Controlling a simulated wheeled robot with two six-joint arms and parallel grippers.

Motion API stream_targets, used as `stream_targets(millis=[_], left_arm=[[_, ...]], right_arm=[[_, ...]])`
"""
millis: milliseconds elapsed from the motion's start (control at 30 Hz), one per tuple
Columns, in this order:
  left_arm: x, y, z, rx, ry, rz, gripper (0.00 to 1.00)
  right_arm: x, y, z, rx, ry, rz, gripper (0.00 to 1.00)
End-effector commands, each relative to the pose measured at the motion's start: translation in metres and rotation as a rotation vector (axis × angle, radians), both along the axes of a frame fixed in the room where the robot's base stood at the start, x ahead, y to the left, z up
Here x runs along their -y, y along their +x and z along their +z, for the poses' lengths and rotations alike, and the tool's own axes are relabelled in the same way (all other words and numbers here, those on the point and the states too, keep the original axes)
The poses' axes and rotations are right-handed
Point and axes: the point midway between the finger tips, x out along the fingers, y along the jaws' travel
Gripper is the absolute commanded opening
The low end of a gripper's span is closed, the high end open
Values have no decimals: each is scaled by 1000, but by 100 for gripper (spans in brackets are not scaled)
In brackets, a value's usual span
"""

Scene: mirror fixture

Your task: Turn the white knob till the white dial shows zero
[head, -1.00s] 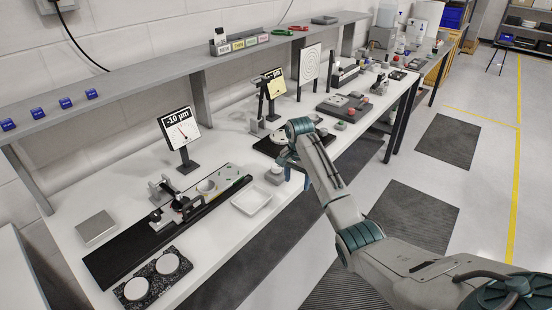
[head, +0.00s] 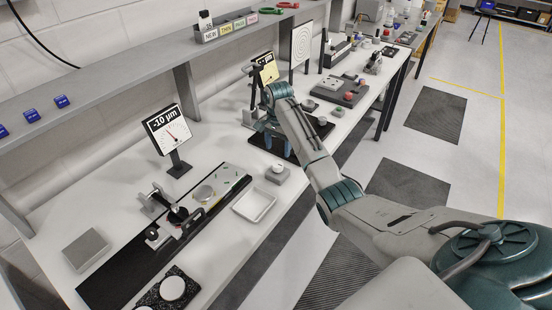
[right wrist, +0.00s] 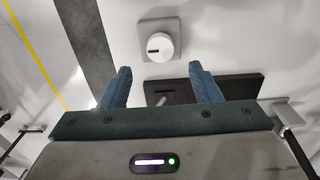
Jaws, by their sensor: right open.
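The white knob (head: 278,170) sits on a small grey square base near the front edge of the bench. In the right wrist view the white knob (right wrist: 157,47), with a dark mark on its face, lies just beyond the fingertips. The white dial (head: 170,130) stands on a post at the left and reads -10 µm, with a red needle. My right gripper (head: 273,143) is open and empty, fingers down, over the bench beyond the knob. Its two blue fingers in the right wrist view (right wrist: 160,72) are apart and not around the knob. My left gripper is not in view.
A yellow dial (head: 267,69) stands behind my right gripper. A white tray (head: 255,204) lies just left of the knob. A black rail fixture (head: 122,273) runs along the left of the bench. A shelf (head: 120,88) overhangs the back.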

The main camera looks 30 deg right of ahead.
Motion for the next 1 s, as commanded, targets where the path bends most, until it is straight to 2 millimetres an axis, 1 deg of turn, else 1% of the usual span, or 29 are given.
stream_targets(millis=[33,100,300,400,567,800,867,1000], left_arm=[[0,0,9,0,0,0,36],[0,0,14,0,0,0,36],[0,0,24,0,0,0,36],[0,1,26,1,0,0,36],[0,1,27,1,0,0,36],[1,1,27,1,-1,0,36],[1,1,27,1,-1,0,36],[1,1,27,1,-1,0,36]], right_arm=[[0,-1,-8,-6,2,0,57],[0,-1,-21,-6,2,0,57],[-1,-1,-56,-3,2,-1,57],[-1,0,-67,-3,1,0,57],[0,0,-75,0,0,0,57],[0,0,-76,0,0,0,57],[0,0,-76,0,0,0,46],[0,0,-76,0,0,0,18]])
